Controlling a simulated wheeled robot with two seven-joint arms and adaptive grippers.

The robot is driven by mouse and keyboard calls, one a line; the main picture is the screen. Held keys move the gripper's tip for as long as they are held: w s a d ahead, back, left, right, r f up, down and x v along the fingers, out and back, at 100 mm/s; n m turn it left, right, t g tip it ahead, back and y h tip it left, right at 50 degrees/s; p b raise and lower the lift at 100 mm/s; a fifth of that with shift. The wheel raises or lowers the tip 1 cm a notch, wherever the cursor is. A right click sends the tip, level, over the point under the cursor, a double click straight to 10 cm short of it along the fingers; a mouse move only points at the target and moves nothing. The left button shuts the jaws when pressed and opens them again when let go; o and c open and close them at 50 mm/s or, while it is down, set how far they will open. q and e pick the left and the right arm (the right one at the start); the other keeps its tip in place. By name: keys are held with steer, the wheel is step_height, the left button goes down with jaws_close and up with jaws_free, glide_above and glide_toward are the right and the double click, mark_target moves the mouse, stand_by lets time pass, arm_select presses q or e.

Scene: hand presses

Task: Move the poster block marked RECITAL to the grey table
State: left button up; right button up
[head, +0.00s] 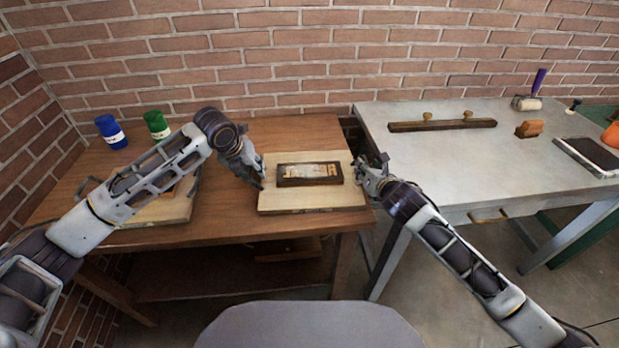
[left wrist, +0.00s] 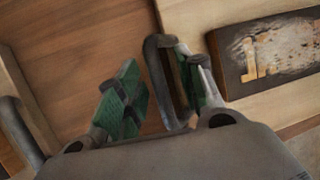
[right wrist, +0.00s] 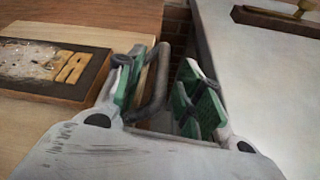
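A dark-framed poster block (head: 309,174) lies on a pale wooden board (head: 310,203) at the right end of the brown table; its lettering is too worn to read. It also shows in the left wrist view (left wrist: 270,57) and right wrist view (right wrist: 45,70). My left gripper (head: 257,180) is open at the board's left edge, with a dark bar handle (left wrist: 157,75) between its fingers. My right gripper (head: 366,171) is open at the right edge, with another handle (right wrist: 158,90) between its fingers. The grey table (head: 470,158) stands to the right.
A second board (head: 160,212) lies partly hidden under my left arm. Blue (head: 110,130) and green (head: 157,124) jars stand behind. The grey table holds a dark wooden bar (head: 440,125), a wooden block (head: 529,129), a roller (head: 527,103) and a dark slab (head: 592,155); its near-left half is clear.

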arm_select(q)
jaws_close()
arm_select(e)
jaws_close()
arm_select(q)
steer(key=shift+a, duration=0.1)
arm_select(e)
steer(key=shift+d, duration=0.1)
arm_select(q)
steer(key=shift+a, duration=0.1)
arm_select(e)
steer(key=shift+f, duration=0.1)
arm_select(q)
steer(key=shift+w, duration=0.1)
